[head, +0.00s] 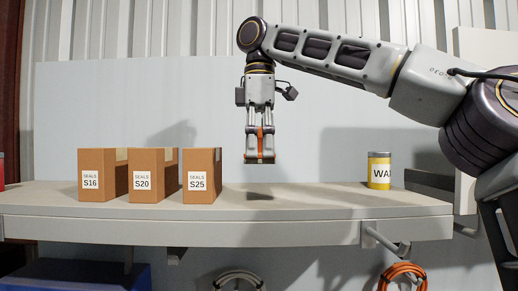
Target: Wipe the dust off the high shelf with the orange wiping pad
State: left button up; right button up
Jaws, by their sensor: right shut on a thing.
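The high shelf (330,205) is a pale board on brackets that runs across the view. Its top is seen at a shallow angle, and I cannot make out dust on it. My right gripper (260,158) points straight down above the shelf, right of the boxes. It is shut on the orange wiping pad (260,146), of which a narrow orange strip shows between the fingers. The pad is held clear of the shelf, with a dark shadow on the board below it. My left gripper is not in view.
Three cardboard boxes, S16 (97,184), S20 (147,184) and S25 (197,184), stand left on the shelf. A yellow tin (379,172) stands right. A red item (2,170) shows at the left edge. Cable coils (402,275) hang below. The shelf between S25 and the tin is clear.

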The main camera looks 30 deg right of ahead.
aim_at(279, 201)
jog(key=shift+w+f, duration=0.1)
jog(key=shift+f, duration=0.05)
jog(key=shift+f, duration=2.85)
jog(key=shift+f+b, duration=0.45)
jog(key=shift+f, duration=0.6)
jog(key=shift+d, duration=0.15)
jog(key=shift+s+d+r+p, duration=0.1)
jog(key=shift+s+d+p, duration=0.35)
jog(key=shift+d, duration=0.15)
jog(key=shift+s+d, duration=0.25)
jog(key=shift+d, duration=0.3)
jog(key=shift+s+d, duration=0.25)
jog(key=shift+d, duration=0.25)
